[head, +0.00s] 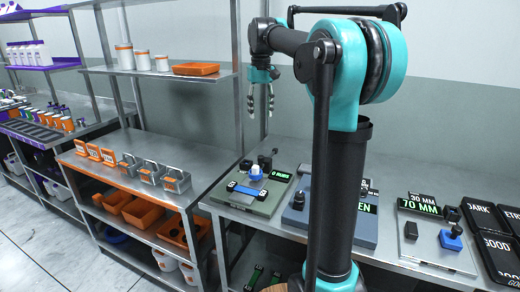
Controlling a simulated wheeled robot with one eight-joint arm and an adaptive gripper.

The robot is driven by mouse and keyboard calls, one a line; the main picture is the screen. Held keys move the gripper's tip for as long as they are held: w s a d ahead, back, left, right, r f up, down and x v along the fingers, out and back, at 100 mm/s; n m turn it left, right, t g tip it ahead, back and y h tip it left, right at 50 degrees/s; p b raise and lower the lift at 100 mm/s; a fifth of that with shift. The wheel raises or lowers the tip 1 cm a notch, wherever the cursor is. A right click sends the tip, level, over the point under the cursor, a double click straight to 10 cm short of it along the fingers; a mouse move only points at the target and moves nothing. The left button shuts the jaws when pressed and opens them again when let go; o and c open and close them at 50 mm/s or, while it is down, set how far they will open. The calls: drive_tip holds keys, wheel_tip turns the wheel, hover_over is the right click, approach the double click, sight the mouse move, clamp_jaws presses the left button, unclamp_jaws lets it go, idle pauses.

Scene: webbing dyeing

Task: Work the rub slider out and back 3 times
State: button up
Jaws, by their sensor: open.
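The rub tester is a grey-green plate (255,201) on the steel bench, left of my arm. On it sit a blue block with a white top (255,171), which looks like the rub slider, and a blue strip (249,191) between dark clamps. A black display (281,175) beside it has green text that seems to read 0 with a word like "RUBS". My gripper (262,114) is open and empty, fingers pointing down. It hangs in the air well above the slider, apart from it.
A second, blue-grey device (299,217) stands close on the right, partly hidden by my arm. Farther right are a light plate with a 70 MM display (428,208) and dark GOOD blocks (492,246). A steel shelf (143,188) with orange bins stands at the left.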

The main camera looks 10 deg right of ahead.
sight(261, 156)
wheel_tip(261, 156, down, 17)
drive_tip(key=shift+f, duration=0.15)
idle(0.5)
drive_tip(key=shift+c, duration=0.6)
clamp_jaws()
